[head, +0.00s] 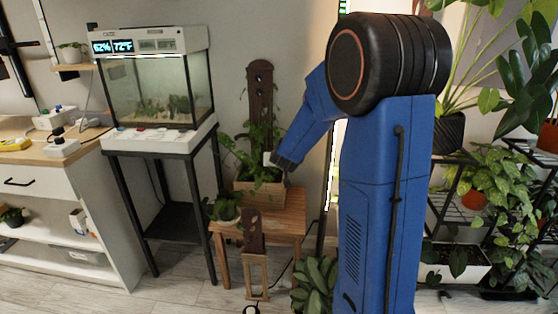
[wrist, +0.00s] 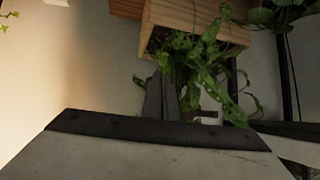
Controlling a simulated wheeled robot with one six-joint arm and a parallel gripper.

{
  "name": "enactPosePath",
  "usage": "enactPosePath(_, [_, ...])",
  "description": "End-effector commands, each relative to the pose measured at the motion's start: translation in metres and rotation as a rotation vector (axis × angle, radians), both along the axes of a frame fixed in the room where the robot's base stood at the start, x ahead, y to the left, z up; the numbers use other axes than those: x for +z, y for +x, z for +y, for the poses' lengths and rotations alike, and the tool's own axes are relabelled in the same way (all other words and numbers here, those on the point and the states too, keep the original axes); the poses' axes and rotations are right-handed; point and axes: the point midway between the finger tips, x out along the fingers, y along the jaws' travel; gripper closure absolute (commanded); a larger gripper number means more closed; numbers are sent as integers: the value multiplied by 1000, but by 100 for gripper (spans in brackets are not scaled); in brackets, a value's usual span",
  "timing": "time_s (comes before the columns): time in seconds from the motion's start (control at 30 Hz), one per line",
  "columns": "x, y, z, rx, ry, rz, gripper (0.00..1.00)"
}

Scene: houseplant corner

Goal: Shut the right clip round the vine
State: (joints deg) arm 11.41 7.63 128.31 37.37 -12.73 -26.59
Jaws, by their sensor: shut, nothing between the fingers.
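The leafy vine (head: 238,152) grows from a wooden planter box (head: 268,194) in front of a tall dark brown board (head: 260,88) with holes. In the wrist view the vine (wrist: 205,70) shows in front of the planter (wrist: 170,17), seen close and upside down. I cannot make out the right clip for certain in either view; leaves and my arm cover much of the board's lower part. My gripper (head: 279,161) is beside the vine's right side, in front of the board. In the wrist view its grey fingers (wrist: 161,95) are together, with nothing seen held between them.
The planter stands on a wooden stool (head: 290,215) with a small potted plant (head: 226,208) at its left front. A glass tank (head: 158,90) on a black stand is to the left. Plant shelves (head: 455,205) stand to the right. Floor is free at the front left.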

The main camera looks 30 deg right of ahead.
Motion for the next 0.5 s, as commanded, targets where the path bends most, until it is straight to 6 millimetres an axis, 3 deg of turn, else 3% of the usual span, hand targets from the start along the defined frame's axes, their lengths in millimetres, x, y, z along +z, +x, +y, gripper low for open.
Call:
enactPosePath(0.1, [22,-10,-17,-51,173,18,100])
enactPosePath(0.3, [50,-38,-34,-136,409,78,100])
enactPosePath(0.5, [65,-56,-40,-188,521,120,100])
